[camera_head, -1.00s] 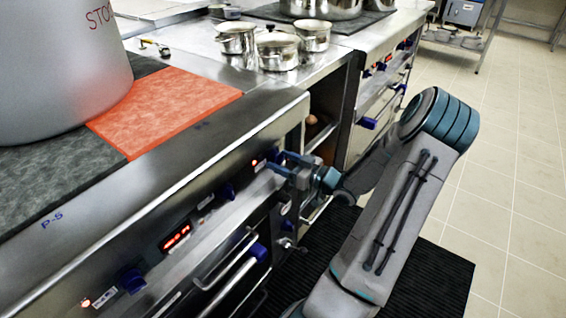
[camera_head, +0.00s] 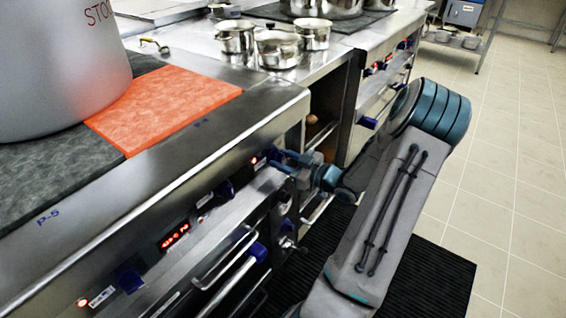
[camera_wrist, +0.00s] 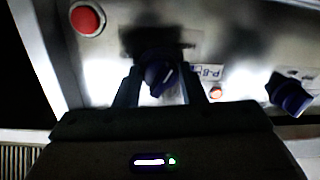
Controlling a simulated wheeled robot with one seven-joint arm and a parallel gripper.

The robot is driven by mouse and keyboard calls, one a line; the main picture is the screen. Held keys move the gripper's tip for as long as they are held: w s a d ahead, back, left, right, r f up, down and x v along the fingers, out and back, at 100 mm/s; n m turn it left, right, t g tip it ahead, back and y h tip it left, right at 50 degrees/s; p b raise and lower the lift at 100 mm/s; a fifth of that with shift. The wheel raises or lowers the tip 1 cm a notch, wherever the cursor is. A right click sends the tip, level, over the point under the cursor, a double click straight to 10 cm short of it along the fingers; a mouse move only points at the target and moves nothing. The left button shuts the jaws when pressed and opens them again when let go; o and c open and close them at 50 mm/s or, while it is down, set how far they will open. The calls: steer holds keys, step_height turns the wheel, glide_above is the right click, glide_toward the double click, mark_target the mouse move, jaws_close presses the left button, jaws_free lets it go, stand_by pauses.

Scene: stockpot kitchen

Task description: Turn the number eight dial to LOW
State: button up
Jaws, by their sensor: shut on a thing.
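The number eight dial (camera_wrist: 160,77) is a dark blue knob on the steel front panel, beside a P-8 label (camera_wrist: 211,72) that appears turned over in the wrist view. My gripper (camera_wrist: 158,88) has one finger on each side of this dial and is shut on it. In the head view my gripper (camera_head: 284,160) is at the far end of the oven's control panel, where the fingers largely hide the dial. The dial's pale pointer mark slants in the wrist view. The LOW marking cannot be read.
Another blue dial (camera_wrist: 290,96) and a red button (camera_wrist: 88,19) flank the gripped dial. More blue dials (camera_head: 131,281) and a red display (camera_head: 175,237) line the panel. Oven handles (camera_head: 240,262) jut out below. A large stockpot (camera_head: 55,75) stands on top.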

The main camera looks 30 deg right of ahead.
steer(key=n+b, duration=0.3)
steer(key=n, duration=0.1)
steer(key=shift+f, duration=0.15)
steer(key=n+b, duration=0.4)
steer(key=shift+n+h, duration=0.4)
steer(key=n+b, duration=0.5)
steer(key=b, duration=0.2)
steer(key=shift+h, duration=0.3)
steer(key=n+b, duration=0.1)
steer(key=b, duration=0.1)
steer(key=n+b, duration=0.2)
steer(key=shift+r+n, duration=0.25)
steer(key=shift+n, duration=0.05)
steer(key=shift+r, duration=0.1)
steer(key=o, duration=1)
steer(key=shift+s, duration=0.15)
